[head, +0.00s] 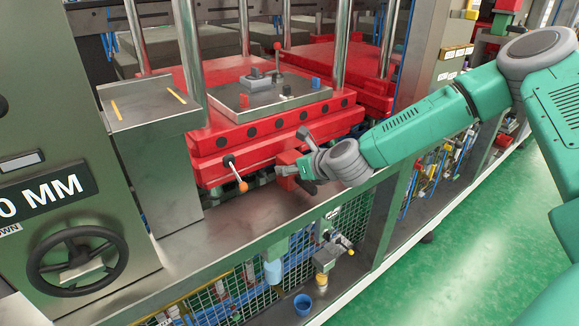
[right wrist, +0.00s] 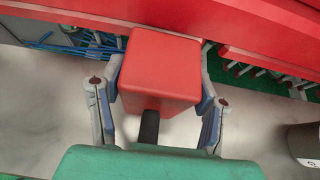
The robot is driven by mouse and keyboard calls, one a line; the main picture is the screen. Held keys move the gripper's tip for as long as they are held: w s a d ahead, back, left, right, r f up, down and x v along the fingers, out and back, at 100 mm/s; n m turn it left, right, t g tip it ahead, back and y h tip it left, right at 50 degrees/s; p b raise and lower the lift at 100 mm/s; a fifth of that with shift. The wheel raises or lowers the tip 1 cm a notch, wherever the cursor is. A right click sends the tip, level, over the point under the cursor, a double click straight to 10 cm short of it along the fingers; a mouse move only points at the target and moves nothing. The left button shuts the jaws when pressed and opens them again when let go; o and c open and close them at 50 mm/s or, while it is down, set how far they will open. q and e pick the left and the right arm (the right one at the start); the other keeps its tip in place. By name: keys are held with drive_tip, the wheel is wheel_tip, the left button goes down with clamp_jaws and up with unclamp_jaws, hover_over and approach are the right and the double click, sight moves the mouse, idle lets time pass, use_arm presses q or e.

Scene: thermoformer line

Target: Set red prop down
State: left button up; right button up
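The red prop is a red block (right wrist: 160,72) between the two fingers of my right gripper (right wrist: 161,92) in the right wrist view. The blue-grey finger pads lie along its left and right sides. A short dark bar shows below the block. In the head view the red prop (head: 287,158) is partly hidden by my right gripper (head: 303,158), in front of the red press base. Whether the block's underside touches the grey ledge (head: 255,222) cannot be told. My left gripper is not in view.
The red press base (head: 258,138) stands right behind the prop, with an orange-tipped lever (head: 238,180) to its left. A black handwheel (head: 76,262) is at the left. The ledge's front left part is clear. A blue cup (head: 303,304) sits lower down.

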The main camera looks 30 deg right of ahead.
drive_tip(key=shift+o, duration=0.8)
drive_tip(key=shift+d+f, duration=0.2)
drive_tip(key=shift+d, duration=0.3)
drive_tip(key=shift+a+r, duration=0.1)
drive_tip(key=shift+a, duration=0.35)
drive_tip(key=shift+s+a, duration=0.1)
drive_tip(key=shift+a, duration=0.1)
drive_tip(key=shift+s+a+r, duration=0.1)
drive_tip(key=shift+s+r, duration=0.05)
drive_tip(key=shift+a+v, duration=0.4)
drive_tip(key=shift+v, duration=5.25)
drive_tip(key=s+a+f+n+g, duration=0.3)
drive_tip(key=s+f+n, duration=0.2)
drive_tip(key=f+n, duration=0.25)
drive_tip(key=s+a+f+n+g, duration=0.25)
drive_tip(key=s+f+n, duration=0.25)
drive_tip(key=f+n, duration=0.25)
use_arm(q)
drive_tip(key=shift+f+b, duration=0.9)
drive_tip(key=shift+b, duration=0.05)
use_arm(e)
drive_tip(key=s+a+f+n+g, duration=0.1)
drive_tip(key=s+f+n+g, duration=0.2)
drive_tip(key=s+f+n, duration=0.4)
drive_tip(key=s+a+f+n+g+h, duration=0.1)
drive_tip(key=s+a+f+n+g, duration=0.1)
drive_tip(key=s+f+n, duration=0.5)
drive_tip(key=shift+s+n+g, duration=0.45)
drive_tip(key=shift+s+n, duration=2.15)
drive_tip(key=shift+n, duration=0.8)
